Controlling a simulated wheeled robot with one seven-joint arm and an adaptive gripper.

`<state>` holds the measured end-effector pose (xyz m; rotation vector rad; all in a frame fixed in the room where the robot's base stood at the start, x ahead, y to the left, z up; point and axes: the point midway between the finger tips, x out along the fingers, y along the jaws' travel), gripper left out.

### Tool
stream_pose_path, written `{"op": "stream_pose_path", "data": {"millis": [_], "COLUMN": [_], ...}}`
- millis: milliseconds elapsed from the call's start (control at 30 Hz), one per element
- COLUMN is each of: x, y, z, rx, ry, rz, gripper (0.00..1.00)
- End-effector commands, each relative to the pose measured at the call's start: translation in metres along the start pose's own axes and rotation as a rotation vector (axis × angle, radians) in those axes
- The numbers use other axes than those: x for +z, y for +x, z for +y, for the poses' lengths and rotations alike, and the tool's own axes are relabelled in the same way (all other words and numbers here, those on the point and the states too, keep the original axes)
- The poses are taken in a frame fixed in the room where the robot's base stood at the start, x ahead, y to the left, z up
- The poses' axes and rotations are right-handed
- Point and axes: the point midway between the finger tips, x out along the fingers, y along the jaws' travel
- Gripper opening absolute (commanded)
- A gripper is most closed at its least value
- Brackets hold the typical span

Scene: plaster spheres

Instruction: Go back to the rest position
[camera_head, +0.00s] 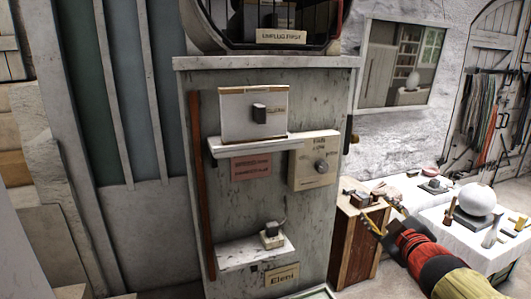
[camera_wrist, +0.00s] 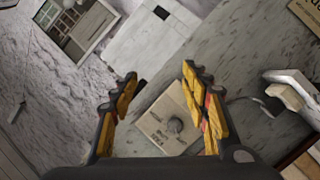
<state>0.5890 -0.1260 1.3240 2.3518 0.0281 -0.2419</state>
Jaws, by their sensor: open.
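My arm reaches in from the lower right of the head view. Nothing is between the fingers. Behind them is a beige panel with a round knob (camera_wrist: 175,124), which also shows on the cabinet front in the head view (camera_head: 321,167). I cannot tell the exact gap between the fingers and the cabinet.
The cabinet carries a white box with a dark knob (camera_head: 259,113), an upper shelf (camera_head: 230,150) and a lower shelf (camera_head: 240,258). The wooden box (camera_head: 352,250) stands beside it. A white table (camera_head: 480,245) with a plaster sphere (camera_head: 477,199) is at right, close to my arm.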

Motion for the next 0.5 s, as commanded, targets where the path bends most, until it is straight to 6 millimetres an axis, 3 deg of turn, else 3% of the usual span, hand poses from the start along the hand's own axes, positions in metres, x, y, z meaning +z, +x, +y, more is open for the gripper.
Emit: {"op": "stream_pose_path", "data": {"millis": [100,233,400,500], "x": [0.057,0.103,0.132,0.131], "y": [-0.022,-0.064,-0.136,-0.182], "z": [0.0,-0.023,-0.084,-0.129], "rx": [0.035,0.031,-0.049,-0.135], "ry": [0.128,0.282,0.487,0.594], "rz": [-0.23,-0.466,-0.731,-0.851], "gripper": [0.47,0.47,0.47,0.47]}}
